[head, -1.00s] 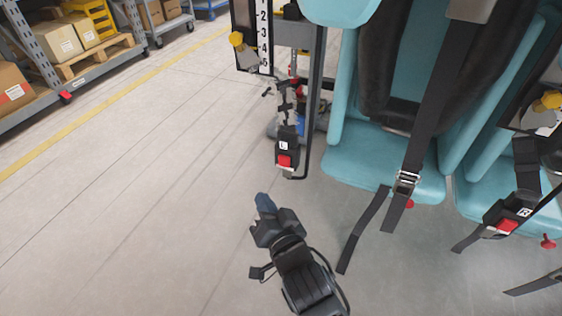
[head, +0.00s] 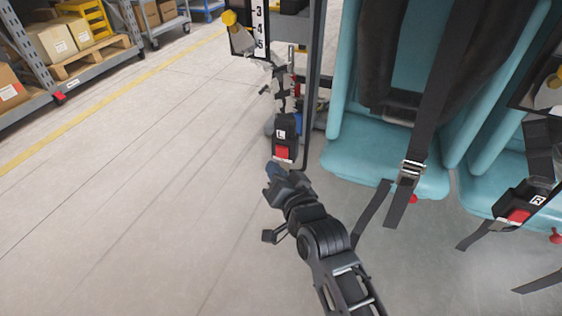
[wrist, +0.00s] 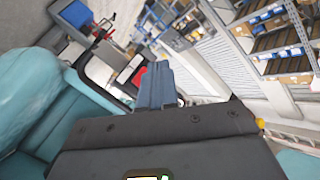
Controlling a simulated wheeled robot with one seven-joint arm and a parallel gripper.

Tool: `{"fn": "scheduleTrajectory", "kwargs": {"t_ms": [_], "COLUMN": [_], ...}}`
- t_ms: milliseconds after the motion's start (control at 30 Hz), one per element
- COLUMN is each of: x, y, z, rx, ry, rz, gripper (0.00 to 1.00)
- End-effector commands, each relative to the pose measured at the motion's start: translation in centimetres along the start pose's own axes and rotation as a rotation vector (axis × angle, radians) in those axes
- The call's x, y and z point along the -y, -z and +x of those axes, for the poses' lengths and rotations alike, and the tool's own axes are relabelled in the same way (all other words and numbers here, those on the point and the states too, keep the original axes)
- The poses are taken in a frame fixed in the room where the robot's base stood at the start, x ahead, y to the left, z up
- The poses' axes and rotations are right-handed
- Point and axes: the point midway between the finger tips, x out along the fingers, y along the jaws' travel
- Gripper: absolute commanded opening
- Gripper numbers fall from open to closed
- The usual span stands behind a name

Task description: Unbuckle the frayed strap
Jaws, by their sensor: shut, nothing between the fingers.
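The worn, patchy grey strap (head: 281,98) hangs at the left of the seats in the head view, with frayed-looking edges. It runs down into a black buckle marked L (head: 287,125) with a red button (head: 282,152). My gripper (head: 272,170) is shut and empty, just below and slightly left of the red button. I cannot tell whether it touches the buckle. In the wrist view the blue fingers (wrist: 160,68) are together, and the red button (wrist: 140,75) shows just left of them, partly hidden behind them.
A teal seat (head: 375,150) with a dark hanging strap (head: 440,90) and metal buckle stands right of the post. Another buckle, marked R (head: 520,205), is at the far right. The floor at left is clear up to the shelves (head: 75,75).

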Motion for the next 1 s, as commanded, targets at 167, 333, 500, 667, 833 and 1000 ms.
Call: {"fn": "scheduleTrajectory", "kwargs": {"t_ms": [167,333,500,667,833,1000], "x": [-0.69,-0.74,-0.71,-0.72,-0.71,-0.72], "y": [0.54,0.83,0.85,0.83,0.81,0.81], "z": [0.87,1.07,1.06,1.05,1.05,1.05], "rx": [0.0,0.001,0.001,0.001,0.001,0.001], "ry": [0.001,0.001,0.001,0.001,0.001,0.001], "rz": [-0.001,-0.002,-0.002,-0.002,-0.001,-0.001], "gripper": [0.0,0.0,0.0,0.0,0.0,0.0]}}
